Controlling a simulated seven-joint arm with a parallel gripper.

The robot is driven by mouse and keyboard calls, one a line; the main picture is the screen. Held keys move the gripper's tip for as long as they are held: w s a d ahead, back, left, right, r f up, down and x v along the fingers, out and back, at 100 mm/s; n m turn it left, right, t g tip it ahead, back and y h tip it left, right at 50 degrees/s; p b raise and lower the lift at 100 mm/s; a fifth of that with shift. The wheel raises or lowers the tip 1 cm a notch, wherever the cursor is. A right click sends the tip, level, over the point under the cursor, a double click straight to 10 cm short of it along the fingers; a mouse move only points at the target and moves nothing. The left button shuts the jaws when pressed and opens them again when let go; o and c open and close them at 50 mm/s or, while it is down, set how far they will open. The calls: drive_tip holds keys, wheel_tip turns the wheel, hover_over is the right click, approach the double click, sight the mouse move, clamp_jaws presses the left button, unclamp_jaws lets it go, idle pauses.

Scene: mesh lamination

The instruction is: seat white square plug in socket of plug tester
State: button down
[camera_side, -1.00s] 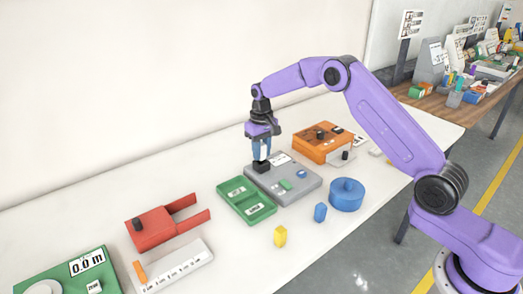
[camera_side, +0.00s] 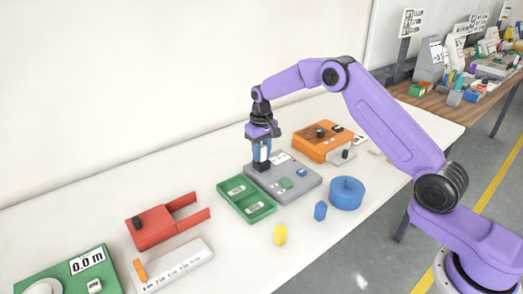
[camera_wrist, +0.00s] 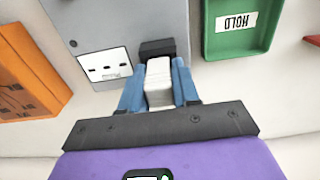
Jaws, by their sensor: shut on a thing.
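The white square plug (camera_wrist: 158,82) is held between the blue fingers of my gripper (camera_wrist: 159,88) in the wrist view. The grey plug tester (camera_side: 284,178) lies on the table below my gripper in the side view, and its body (camera_wrist: 108,25) fills the upper middle of the wrist view. The black socket block (camera_wrist: 157,48) on the tester is right at the plug's far end. I cannot tell how deep the plug sits in it. In the side view my gripper (camera_side: 261,165) points down over the tester's back left corner, and its fingers largely hide plug and socket.
A green two-compartment tray (camera_side: 247,199) stands left of the tester. An orange box (camera_side: 324,141) is behind it on the right. A blue round container (camera_side: 346,193), a blue block (camera_side: 320,211) and a yellow block (camera_side: 280,235) stand in front. A red fork-shaped fixture (camera_side: 155,229) is farther left.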

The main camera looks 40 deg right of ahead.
sight(262, 146)
drive_tip(key=shift+f, duration=0.3)
drive_tip(key=c, duration=0.8)
unclamp_jaws()
drive_tip(key=shift+o, duration=0.2)
drive_tip(key=shift+d, duration=0.1)
drive_tip(key=shift+r, duration=0.2)
wheel_tip(262, 146, up, 17)
